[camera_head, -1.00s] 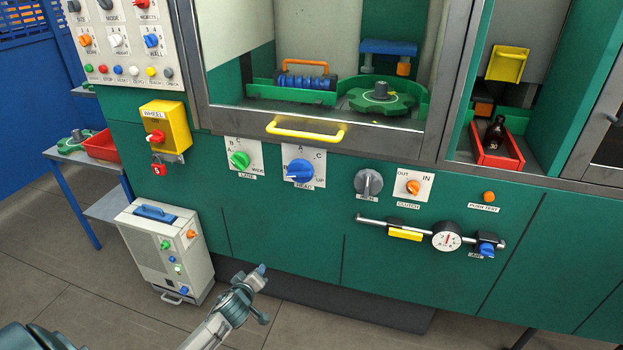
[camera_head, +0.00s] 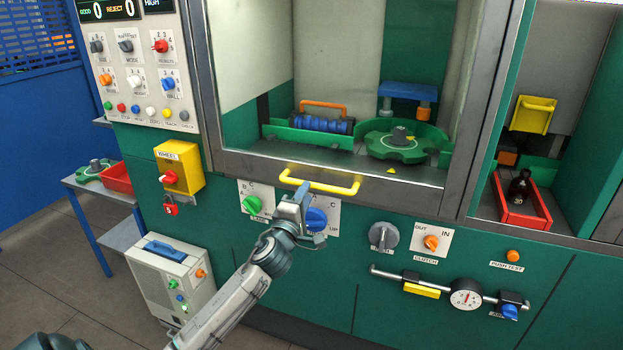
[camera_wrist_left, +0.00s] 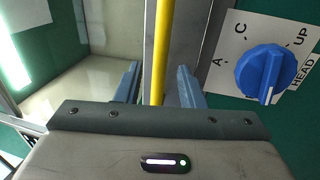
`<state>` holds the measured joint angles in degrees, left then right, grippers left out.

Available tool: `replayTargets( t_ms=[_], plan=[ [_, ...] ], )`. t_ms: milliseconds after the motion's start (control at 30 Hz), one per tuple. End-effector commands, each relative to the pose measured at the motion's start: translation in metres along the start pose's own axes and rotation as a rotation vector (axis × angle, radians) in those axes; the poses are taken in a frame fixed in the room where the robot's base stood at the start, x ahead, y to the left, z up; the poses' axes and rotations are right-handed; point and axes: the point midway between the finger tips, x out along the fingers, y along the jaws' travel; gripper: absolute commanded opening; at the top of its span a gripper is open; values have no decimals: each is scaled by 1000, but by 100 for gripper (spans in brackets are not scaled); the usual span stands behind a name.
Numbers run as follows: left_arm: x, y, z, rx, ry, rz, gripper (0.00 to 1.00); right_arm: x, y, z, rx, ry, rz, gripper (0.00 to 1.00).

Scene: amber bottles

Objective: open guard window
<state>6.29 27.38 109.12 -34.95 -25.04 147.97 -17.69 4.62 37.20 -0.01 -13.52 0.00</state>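The guard window (camera_head: 335,75) is a large glazed panel in a grey metal frame on the green machine. It looks closed. Its yellow bar handle (camera_head: 335,189) is on the bottom frame rail and also shows in the left wrist view (camera_wrist_left: 162,50). My right gripper is not in view.
The blue HEAD knob (camera_head: 318,221) is just below the handle, partly behind my gripper, with the green knob (camera_head: 252,204) to its left. A yellow WHEEL box (camera_head: 180,168) is farther left. A red tray with a dark bottle (camera_head: 520,187) sits in the right bay.

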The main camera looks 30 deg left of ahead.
Motion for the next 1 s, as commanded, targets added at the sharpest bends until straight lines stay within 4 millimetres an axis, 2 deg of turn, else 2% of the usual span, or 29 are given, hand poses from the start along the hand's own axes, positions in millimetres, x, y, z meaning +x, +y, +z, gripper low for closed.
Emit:
replayTargets(
  t_ms=[33,100,300,667,867,1000],
  plan=[
    [11,5,0,0,2,0,35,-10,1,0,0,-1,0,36],
    [22,4,0,0,1,-1,35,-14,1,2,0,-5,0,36],
    [43,2,0,1,1,0,35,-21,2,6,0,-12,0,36],
    [48,-1,0,2,0,-1,35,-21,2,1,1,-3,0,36],
    [48,-1,0,2,0,-1,0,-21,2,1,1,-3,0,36],
    [48,-1,0,2,0,-1,0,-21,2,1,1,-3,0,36]
  ],
)
